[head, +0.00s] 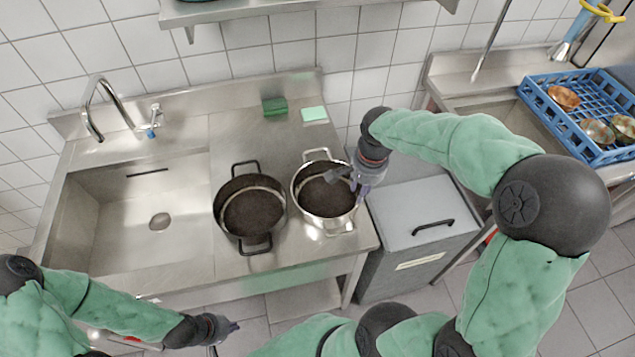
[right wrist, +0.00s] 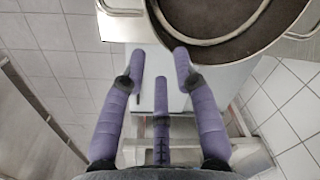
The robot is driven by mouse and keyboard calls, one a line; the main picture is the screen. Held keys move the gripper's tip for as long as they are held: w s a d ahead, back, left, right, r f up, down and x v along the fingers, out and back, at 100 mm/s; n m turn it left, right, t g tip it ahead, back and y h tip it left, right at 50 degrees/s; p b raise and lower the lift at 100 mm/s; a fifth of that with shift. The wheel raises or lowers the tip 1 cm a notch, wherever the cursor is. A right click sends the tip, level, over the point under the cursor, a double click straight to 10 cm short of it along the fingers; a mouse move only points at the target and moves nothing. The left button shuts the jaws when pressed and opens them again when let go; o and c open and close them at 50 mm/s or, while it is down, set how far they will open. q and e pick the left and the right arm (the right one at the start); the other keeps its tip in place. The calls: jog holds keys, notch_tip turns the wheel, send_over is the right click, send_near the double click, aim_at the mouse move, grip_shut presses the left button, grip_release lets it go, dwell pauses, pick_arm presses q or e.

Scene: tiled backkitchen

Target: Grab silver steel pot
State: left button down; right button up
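The silver steel pot (head: 322,203) stands upright on the steel counter, with a dark interior and a loop handle at the back and front. It fills the top right of the right wrist view (right wrist: 265,35). My right gripper (head: 350,180) is at the pot's right rim and overlaps it in the head view. In the right wrist view its purple fingers (right wrist: 158,63) are spread with nothing between them; I cannot tell whether one touches the rim. My left gripper (head: 228,330) is low in front of the counter, away from the pot; its finger opening is unclear.
A dark pot (head: 250,207) with black handles stands close left of the silver pot. A sink (head: 115,225) with a tap (head: 105,105) is further left. A grey lidded bin (head: 420,225) stands right of the counter. A blue crate (head: 575,130) holds bowls.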

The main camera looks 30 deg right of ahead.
aim_at(354, 214)
jog(key=shift+w+f, duration=0.15)
jog(key=shift+f, duration=0.2)
notch_tip(354, 214, down, 5)
jog(key=shift+r+b, duration=0.15)
jog(key=shift+b, duration=0.4)
jog(key=shift+w+a+f+b, duration=0.1)
jog(key=shift+f+b, duration=0.5)
jog(key=shift+f, duration=2.05)
jog(key=shift+c, duration=0.2)
grip_shut()
jog(key=shift+r, duration=0.1)
